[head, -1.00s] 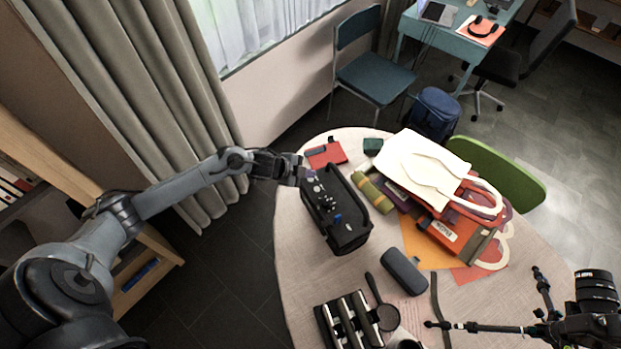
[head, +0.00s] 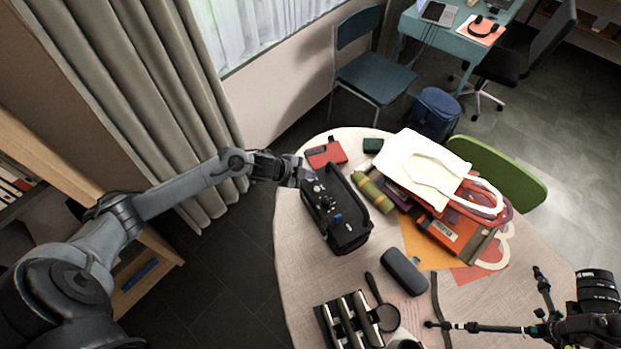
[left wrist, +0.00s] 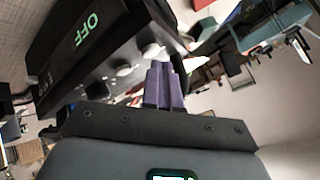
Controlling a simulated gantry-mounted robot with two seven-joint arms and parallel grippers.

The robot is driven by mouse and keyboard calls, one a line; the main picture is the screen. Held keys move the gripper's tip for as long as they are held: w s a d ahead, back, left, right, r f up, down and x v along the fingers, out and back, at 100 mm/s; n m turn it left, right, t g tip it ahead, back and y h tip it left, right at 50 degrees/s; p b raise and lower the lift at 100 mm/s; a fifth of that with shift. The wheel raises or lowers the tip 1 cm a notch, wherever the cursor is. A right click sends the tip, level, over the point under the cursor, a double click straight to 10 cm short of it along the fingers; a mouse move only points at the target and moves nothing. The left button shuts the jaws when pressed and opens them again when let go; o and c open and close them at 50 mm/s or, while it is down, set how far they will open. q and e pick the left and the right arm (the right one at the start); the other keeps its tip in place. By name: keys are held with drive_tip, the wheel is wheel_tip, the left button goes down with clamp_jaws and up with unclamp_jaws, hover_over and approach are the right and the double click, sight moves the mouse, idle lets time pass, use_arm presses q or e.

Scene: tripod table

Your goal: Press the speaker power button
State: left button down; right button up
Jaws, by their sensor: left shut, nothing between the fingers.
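The black speaker (head: 338,213) stands on the round table, with knobs on its top panel and a handle along its right side. In the left wrist view the speaker (left wrist: 95,30) shows a green "OFF" display (left wrist: 87,29) and white knobs. My left gripper (head: 303,172) is at the speaker's far left end. In the left wrist view its purple fingers (left wrist: 164,72) are shut and empty, with the tips close to a white knob. I cannot tell whether they touch the panel. The power button is not clearly distinguishable. My right gripper does not show.
The table (head: 300,270) also holds a red box (head: 325,154), a green-yellow roll (head: 374,192), a white tote bag (head: 425,165), a dark case (head: 404,271), and a magnifying glass (head: 387,317). A tripod (head: 545,318) lies at the lower right. A green chair (head: 497,172) stands behind.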

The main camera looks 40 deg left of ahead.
sight(308, 182)
use_arm(q)
drive_tip(key=shift+f, duration=0.4)
idle(0.6)
drive_tip(key=shift+r, duration=0.15)
drive_tip(key=shift+r+p, duration=0.7)
drive_tip(key=shift+p, duration=0.05)
wheel_tip(308, 182, up, 5)
drive_tip(key=p, duration=0.5)
idle(0.4)
idle(0.5)
